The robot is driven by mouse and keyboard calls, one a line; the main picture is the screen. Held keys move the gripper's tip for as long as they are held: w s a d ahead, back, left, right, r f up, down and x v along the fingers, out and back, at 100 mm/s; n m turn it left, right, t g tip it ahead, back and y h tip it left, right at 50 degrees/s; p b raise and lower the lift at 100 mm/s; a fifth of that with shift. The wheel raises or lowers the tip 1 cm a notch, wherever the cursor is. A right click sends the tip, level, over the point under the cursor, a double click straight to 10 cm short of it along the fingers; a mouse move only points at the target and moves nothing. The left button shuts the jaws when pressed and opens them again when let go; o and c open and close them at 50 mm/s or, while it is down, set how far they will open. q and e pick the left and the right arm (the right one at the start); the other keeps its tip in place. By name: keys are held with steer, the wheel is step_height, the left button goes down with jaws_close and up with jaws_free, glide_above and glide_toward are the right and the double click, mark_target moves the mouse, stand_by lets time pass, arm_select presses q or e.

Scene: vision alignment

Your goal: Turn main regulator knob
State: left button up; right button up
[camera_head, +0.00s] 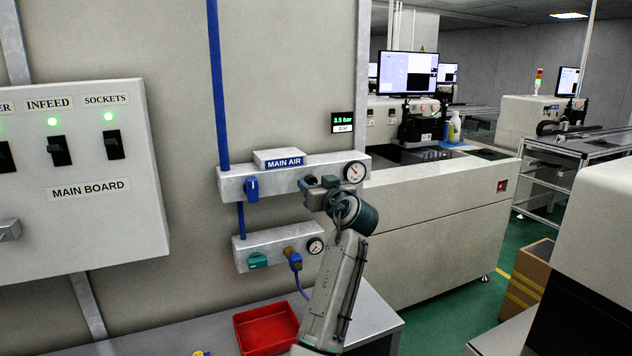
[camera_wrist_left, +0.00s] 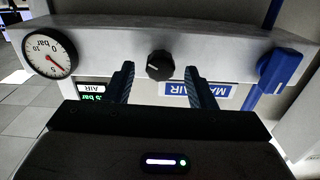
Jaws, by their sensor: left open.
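The main regulator knob (camera_wrist_left: 160,65) is a round black knob with a white mark, on the front of the grey MAIN AIR manifold (camera_head: 225,186). My left gripper (camera_wrist_left: 160,82) is open, with a dark blue finger on either side of the knob in the left wrist view. The knob shows in the gap between the fingertips, and neither finger appears to touch it. In the head view my left gripper (camera_head: 317,184) is in front of the manifold and largely covers the knob. My right gripper is in neither view.
A pressure gauge (camera_head: 354,172) and a blue valve handle (camera_head: 252,188) flank the knob. A display (camera_head: 342,122) reads about 3.5 bar. Below are a smaller manifold (camera_head: 279,246) and a red tray (camera_head: 266,328) on a bench. A switch panel (camera_head: 80,190) is at left.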

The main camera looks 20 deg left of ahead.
arm_select(q)
steer(key=shift+c, duration=0.2)
steer(key=c, duration=0.9)
steer(key=shift+m, duration=0.3)
